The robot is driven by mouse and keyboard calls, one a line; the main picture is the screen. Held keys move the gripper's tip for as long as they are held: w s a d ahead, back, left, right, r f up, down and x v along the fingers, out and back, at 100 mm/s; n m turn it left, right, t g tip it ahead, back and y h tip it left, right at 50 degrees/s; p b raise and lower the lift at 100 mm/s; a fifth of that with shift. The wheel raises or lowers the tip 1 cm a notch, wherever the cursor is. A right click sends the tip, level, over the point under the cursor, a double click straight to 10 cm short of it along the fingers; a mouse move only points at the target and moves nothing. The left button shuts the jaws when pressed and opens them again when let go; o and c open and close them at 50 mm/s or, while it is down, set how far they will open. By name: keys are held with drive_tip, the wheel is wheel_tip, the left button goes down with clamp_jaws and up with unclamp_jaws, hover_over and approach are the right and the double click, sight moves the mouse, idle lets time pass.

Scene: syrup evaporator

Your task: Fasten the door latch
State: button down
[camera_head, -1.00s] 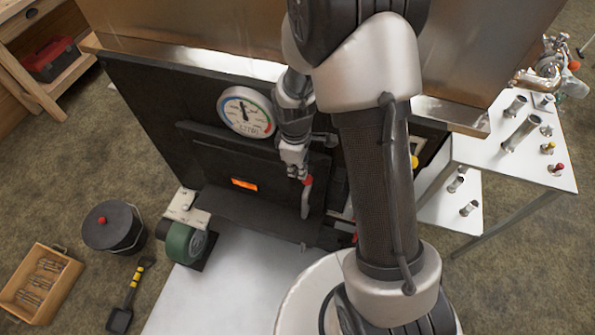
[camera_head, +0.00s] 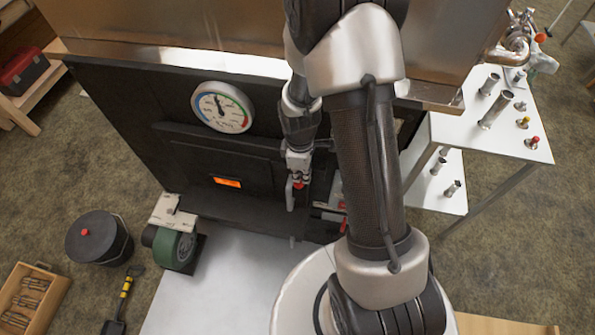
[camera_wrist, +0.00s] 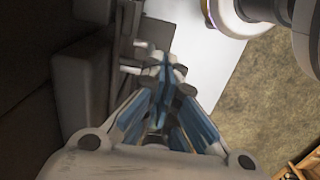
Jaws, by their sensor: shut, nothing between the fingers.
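The black firebox door (camera_head: 190,160) with its small glowing orange window (camera_head: 227,182) is in the front of the dark evaporator. It looks shut or nearly so; I cannot tell if it sits flush. My gripper (camera_head: 290,203) points down in front of the door's right edge, fingers together and empty. A small red part (camera_head: 298,185), probably of the latch handle, shows beside the fingers; the rest of the handle is hidden by my gripper. In the wrist view, my closed gripper (camera_wrist: 168,66) is beside dark metal parts (camera_wrist: 85,85). Contact with the latch cannot be told.
A round gauge (camera_head: 221,107) is above the door. A white table (camera_head: 500,140) with metal fittings is at right.

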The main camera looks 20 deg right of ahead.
sight(301, 183)
drive_tip(key=shift+s+d+f, duration=0.1)
drive_tip(key=shift+f, duration=0.2)
idle(0.4)
drive_tip(key=shift+r+p, duration=0.4)
drive_tip(key=shift+r, duration=0.2)
wheel_tip(301, 183, up, 3)
drive_tip(key=shift+f+p, duration=0.1)
drive_tip(key=shift+p, duration=1.1)
drive_tip(key=s+d+r+p, duration=0.2)
drive_tip(key=s+d+r, duration=0.2)
drive_tip(key=r, duration=0.3)
drive_tip(key=shift+d, duration=0.9)
drive_tip(key=shift+s, duration=0.1)
drive_tip(key=shift+r, duration=0.1)
